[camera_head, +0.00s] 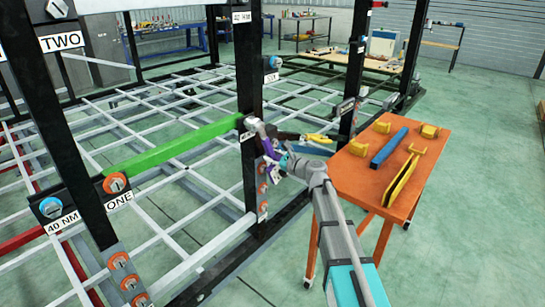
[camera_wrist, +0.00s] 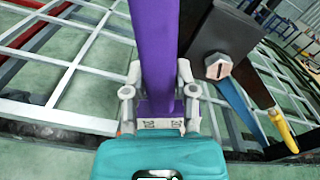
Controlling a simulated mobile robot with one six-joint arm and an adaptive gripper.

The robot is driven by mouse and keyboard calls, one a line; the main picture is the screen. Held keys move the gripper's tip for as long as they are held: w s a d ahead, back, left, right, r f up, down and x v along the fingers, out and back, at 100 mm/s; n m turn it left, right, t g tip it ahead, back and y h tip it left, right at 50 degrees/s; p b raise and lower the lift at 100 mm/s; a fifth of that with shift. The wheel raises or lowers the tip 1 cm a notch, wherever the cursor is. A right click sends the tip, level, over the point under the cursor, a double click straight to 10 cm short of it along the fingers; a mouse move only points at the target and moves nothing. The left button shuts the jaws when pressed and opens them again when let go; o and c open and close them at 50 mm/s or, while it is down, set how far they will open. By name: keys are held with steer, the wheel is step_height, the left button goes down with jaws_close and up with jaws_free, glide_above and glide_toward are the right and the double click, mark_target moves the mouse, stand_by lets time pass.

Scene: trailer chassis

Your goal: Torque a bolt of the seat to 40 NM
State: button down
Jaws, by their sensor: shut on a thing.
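My gripper (camera_head: 277,163) is beside the middle black post (camera_head: 250,85) in the head view. In the wrist view its two fingers (camera_wrist: 161,92) are shut on a long purple tool (camera_wrist: 153,38). The tool runs up out of that picture, so its far end is hidden there. The purple tool (camera_head: 268,149) shows small in the head view, close to the post; I cannot tell whether it touches a bolt. A grey hex bolt (camera_wrist: 218,66) on a dark plate is right of the tool and apart from its visible part. A "40 NM" label (camera_head: 62,222) is at lower left under a blue-ringed bolt (camera_head: 50,207).
A green bar (camera_head: 175,145) runs left from the post. An orange-ringed bolt (camera_head: 115,183) has a "ONE" label. An orange cart (camera_head: 350,177) at right carries a blue bar (camera_head: 389,147) and several yellow pieces. Chassis rails fill the left; floor is free at far right.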

steer(key=shift+w+a, duration=0.25)
steer(key=shift+a, duration=0.15)
stand_by(0.7)
steer(key=c, duration=1)
jaws_free()
jaws_close()
